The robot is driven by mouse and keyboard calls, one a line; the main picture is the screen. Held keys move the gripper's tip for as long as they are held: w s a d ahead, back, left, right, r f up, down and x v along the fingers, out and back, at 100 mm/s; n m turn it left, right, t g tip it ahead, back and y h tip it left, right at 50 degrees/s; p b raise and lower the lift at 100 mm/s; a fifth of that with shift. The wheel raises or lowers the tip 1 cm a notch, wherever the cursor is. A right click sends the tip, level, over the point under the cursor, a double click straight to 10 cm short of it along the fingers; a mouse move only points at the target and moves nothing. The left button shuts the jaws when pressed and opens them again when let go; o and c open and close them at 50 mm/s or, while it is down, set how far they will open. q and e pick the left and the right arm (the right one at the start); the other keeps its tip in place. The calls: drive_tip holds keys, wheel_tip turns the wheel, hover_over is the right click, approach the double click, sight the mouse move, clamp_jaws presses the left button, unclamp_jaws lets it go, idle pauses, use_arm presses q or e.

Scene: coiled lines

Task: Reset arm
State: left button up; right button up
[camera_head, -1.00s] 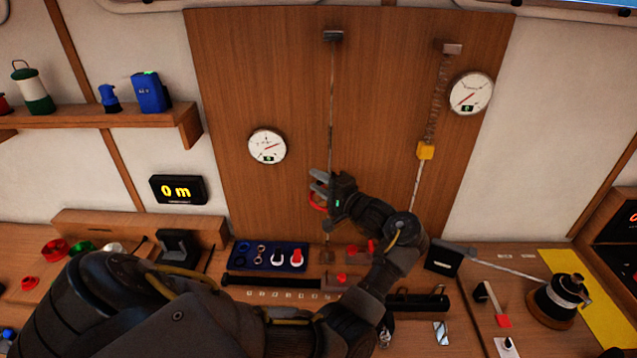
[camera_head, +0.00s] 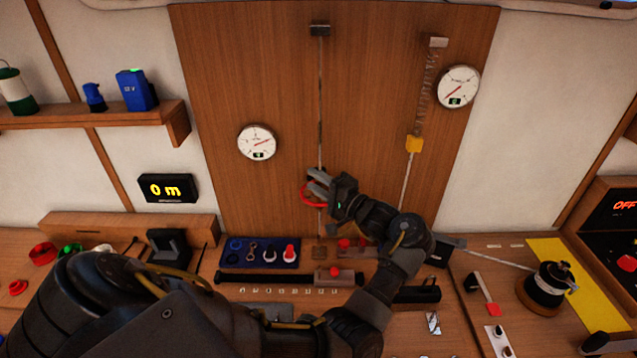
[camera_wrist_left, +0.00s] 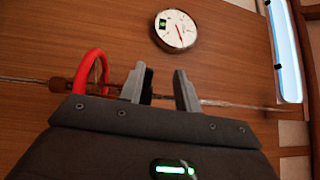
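My left gripper (camera_head: 316,183) is in front of the wooden panel, close to the thin vertical line (camera_head: 320,100). In the left wrist view its two grey fingers (camera_wrist_left: 162,88) stand apart with a gap between them. The line runs across behind the fingers in that view; I see nothing clamped between them. A red ring (camera_head: 311,197) is beside the gripper; in the left wrist view the ring (camera_wrist_left: 92,68) is left of the fingers, by a brown fitting on the line. My left arm (camera_head: 375,215) crosses over the bench. My right gripper is not in view.
A dial gauge (camera_head: 257,142) is left of the line. A spring (camera_head: 427,90), yellow block (camera_head: 414,144) and second gauge (camera_head: 458,87) are to the right. A blue tray (camera_head: 228,262) of small hardware and a winch (camera_head: 550,288) are on the bench.

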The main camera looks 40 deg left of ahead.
sight(309, 179)
use_arm(q)
drive_tip(key=shift+m+t+h, duration=0.3)
drive_tip(key=shift+t+h, duration=0.1)
drive_tip(key=shift+h, duration=0.1)
drive_tip(key=d, duration=0.3)
drive_tip(key=d+f, duration=0.1)
drive_tip(key=shift+w+d, duration=0.3)
drive_tip(key=shift+w, duration=0.05)
drive_tip(key=a, duration=0.8)
drive_tip(key=shift+w+a+f, duration=0.1)
drive_tip(key=shift+w, duration=0.2)
drive_tip(key=shift+s, duration=0.1)
